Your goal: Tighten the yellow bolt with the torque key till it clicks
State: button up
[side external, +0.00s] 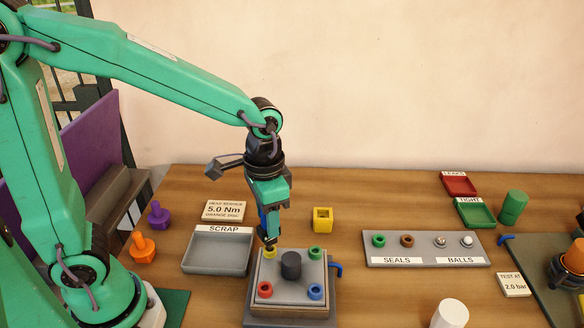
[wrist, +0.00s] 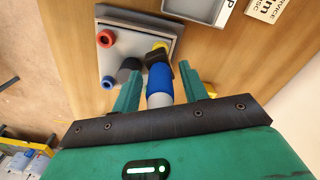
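The yellow bolt (side external: 270,253) sits at the back left corner of a grey square block (side external: 262,273), which has a dark round post in its middle. My gripper (side external: 272,205) is above that corner, pointing down. In the wrist view its two green fingers (wrist: 162,88) stand either side of a tool with a blue and grey handle (wrist: 160,80), which I take for the torque key. The tool's black lower end (side external: 267,240) is at the yellow bolt (wrist: 160,45), partly covering it. I cannot tell whether it is fully seated.
Green (side external: 316,253), red (side external: 265,289) and blue (side external: 315,291) bolts fill the block's other corners. A scrap tray (side external: 217,270) and a "5.0 Nm, orange disc" sign (side external: 225,210) lie left. A yellow square piece (side external: 323,219) stands behind. A seals and balls rack (side external: 425,262) is right.

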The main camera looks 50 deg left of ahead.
jog(key=shift+r, duration=0.15)
jog(key=shift+r, duration=3.8)
jog(key=shift+o, duration=0.2)
jog(key=shift+r+n, duration=0.35)
jog(key=shift+n, duration=0.55)
jog(key=shift+r+n, duration=0.35)
jog(key=shift+n, duration=0.55)
jog(key=shift+f, duration=0.15)
jog(key=shift+f, duration=3.8)
grip_shut()
